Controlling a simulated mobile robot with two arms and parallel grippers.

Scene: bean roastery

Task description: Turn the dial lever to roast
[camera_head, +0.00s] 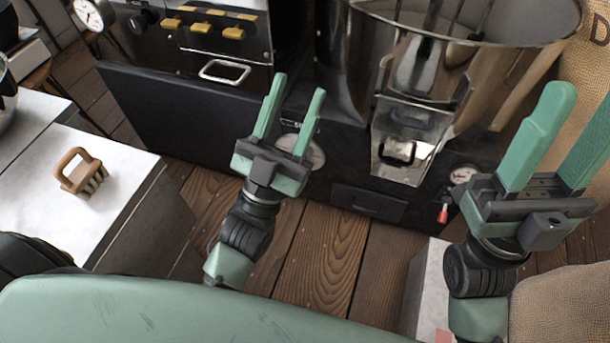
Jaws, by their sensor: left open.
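A pale round dial plate (311,152) is on the dark front of the roaster, largely hidden behind my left gripper. Its lever and any roast mark cannot be made out. My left gripper (299,86) is open and empty in front of the plate, its fingers pointing up and away. A small red-tipped handle (443,213) hangs lower right on the roaster, beside a round gauge (463,174). My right gripper (584,100) is at the right edge, fingers apart and empty, in front of a burlap sack.
A steel drum (345,65) with a chute (405,165) stands at the back. A panel with yellow switches (233,33) is at upper left. Burlap sacks (560,305) crowd the right. Wooden floor (325,255) is clear.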

